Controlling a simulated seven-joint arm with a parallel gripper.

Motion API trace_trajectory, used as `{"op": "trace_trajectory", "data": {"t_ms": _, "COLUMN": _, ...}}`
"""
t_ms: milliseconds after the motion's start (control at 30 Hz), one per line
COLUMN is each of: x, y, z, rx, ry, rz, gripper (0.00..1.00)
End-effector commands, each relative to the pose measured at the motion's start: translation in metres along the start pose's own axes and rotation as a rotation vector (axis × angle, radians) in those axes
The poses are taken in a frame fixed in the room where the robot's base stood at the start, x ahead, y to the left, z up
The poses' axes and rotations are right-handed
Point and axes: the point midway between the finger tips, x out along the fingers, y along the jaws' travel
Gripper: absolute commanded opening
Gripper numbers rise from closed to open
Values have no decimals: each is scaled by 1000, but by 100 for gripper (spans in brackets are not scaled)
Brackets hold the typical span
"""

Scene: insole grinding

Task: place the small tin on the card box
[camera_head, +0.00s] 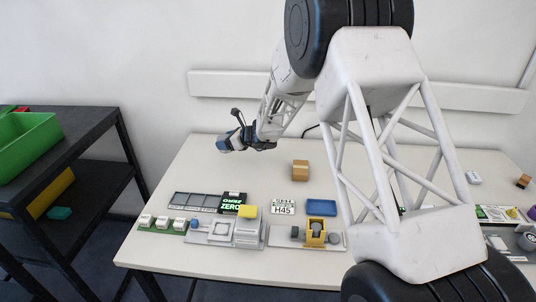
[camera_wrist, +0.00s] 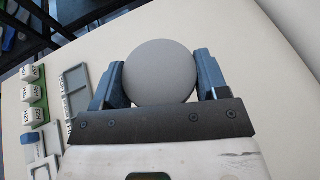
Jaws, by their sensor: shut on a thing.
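My gripper (camera_head: 229,142) is over the back left part of the table, in the air by the look of the head view. In the wrist view its two blue fingers (camera_wrist: 160,72) are shut on the small tin (camera_wrist: 160,60), which shows as a plain grey round face. I cannot make out the tin in the head view. The card box (camera_head: 300,170) is a small brown box standing on the table, to the right of my gripper and nearer the front. It is not visible in the wrist view.
A grey tray (camera_head: 195,201), white labelled blocks (camera_head: 162,222), a grey fixture (camera_head: 222,232), an H45 card (camera_head: 284,206) and a blue tray (camera_head: 321,207) line the table's front. A dark shelf with a green bin (camera_head: 28,145) stands left. Table around the card box is clear.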

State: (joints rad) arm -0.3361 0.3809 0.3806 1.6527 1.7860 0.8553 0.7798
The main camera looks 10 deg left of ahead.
Motion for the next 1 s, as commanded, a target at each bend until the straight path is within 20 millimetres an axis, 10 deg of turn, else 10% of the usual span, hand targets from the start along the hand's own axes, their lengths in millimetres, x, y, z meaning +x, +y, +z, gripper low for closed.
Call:
{"op": "trace_trajectory", "data": {"t_ms": 367, "x": -50, "y": -6, "z": -21, "rx": 9, "ry": 4, "rz": -23, "gripper": 41}}
{"op": "trace_trajectory", "data": {"t_ms": 1000, "x": -236, "y": 14, "z": -105, "rx": 41, "ry": 7, "rz": -104, "gripper": 41}}
